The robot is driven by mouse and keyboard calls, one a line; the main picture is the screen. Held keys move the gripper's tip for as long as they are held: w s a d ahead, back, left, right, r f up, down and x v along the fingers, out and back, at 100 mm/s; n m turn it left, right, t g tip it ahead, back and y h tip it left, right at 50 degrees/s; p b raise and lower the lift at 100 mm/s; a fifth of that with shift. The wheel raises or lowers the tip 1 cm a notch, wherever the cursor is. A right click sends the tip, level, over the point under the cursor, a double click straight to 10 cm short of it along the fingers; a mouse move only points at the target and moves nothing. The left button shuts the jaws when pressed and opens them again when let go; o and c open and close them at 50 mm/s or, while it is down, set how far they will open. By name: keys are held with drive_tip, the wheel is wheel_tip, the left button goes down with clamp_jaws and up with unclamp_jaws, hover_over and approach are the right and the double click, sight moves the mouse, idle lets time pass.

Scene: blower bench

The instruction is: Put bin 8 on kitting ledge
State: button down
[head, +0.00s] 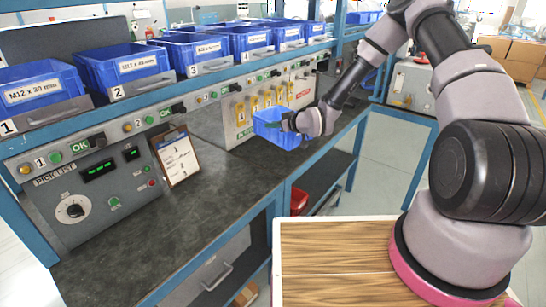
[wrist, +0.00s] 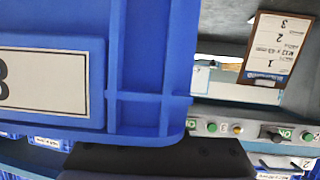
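A blue bin, bin 8 (head: 275,128), is held at the front edge of the bench, near its far right end. It fills the left of the wrist view (wrist: 150,60), with a white label showing an upside-down figure, cut off by the frame, that looks like an 8. My gripper (head: 291,122) is shut on the bin's near right side; its dark body shows below the bin in the wrist view. I cannot tell whether the bin touches the worktop (head: 200,215). No surface is clearly marked as the kitting ledge.
Several blue bins, including bin 1 (head: 40,85) and bin 2 (head: 125,68), stand on the upper shelf. A clipboard (head: 178,157) leans on the pick-list panel (head: 95,190). The worktop's front part is clear. A red bin (head: 298,200) sits below the bench.

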drive_tip(key=s+a+f+n+g+y, duration=0.1)
drive_tip(key=s+a+n, duration=0.1)
drive_tip(key=a, duration=0.4)
wheel_tip(320, 180, down, 10)
drive_tip(key=shift+r, duration=0.1)
drive_tip(key=shift+f, duration=0.2)
drive_tip(key=c, duration=1)
unclamp_jaws()
drive_tip(key=shift+g, duration=0.3)
drive_tip(key=shift+c, duration=0.2)
drive_tip(key=shift+r, duration=0.1)
